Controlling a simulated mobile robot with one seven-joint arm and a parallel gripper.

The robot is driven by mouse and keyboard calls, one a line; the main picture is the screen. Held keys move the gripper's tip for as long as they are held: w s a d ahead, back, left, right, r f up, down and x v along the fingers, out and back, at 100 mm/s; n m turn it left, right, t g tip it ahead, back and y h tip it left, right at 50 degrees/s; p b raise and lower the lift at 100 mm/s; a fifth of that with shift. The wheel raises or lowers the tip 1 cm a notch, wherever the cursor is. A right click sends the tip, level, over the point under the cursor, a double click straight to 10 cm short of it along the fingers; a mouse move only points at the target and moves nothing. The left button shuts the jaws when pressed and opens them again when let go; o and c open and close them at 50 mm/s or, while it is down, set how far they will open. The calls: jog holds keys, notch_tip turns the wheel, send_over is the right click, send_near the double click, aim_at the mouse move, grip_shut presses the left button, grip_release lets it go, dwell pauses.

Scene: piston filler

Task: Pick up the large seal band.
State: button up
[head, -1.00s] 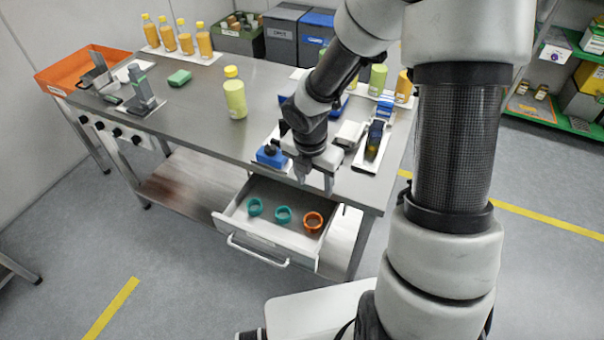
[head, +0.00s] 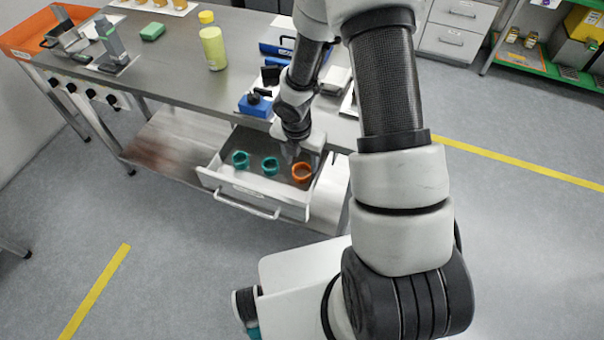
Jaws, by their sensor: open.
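An open drawer (head: 215,190) under the bench holds three seal bands in a row. Two are teal, the left one (head: 240,158) and the middle one (head: 270,166). The right one is an orange band (head: 302,173), which looks slightly the largest. My gripper (head: 294,156) is open and empty, pointing down over the back of the drawer, just behind the orange band. It appears above the bands and apart from them; the exact height is hard to tell. Its fingers are small and partly hidden by the wrist.
The steel bench top (head: 180,80) edge lies right behind my wrist. A blue device (head: 256,105) stands near that edge. A yellow-green bottle (head: 212,46) and a green block (head: 152,31) stand farther back. The floor in front of the drawer is clear.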

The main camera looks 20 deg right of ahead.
notch_tip(320, 180, down, 4)
jog(key=shift+w+r+b, duration=0.1)
jog(key=shift+r+b, duration=0.05)
jog(key=shift+b, duration=0.2)
jog(key=c, duration=0.8)
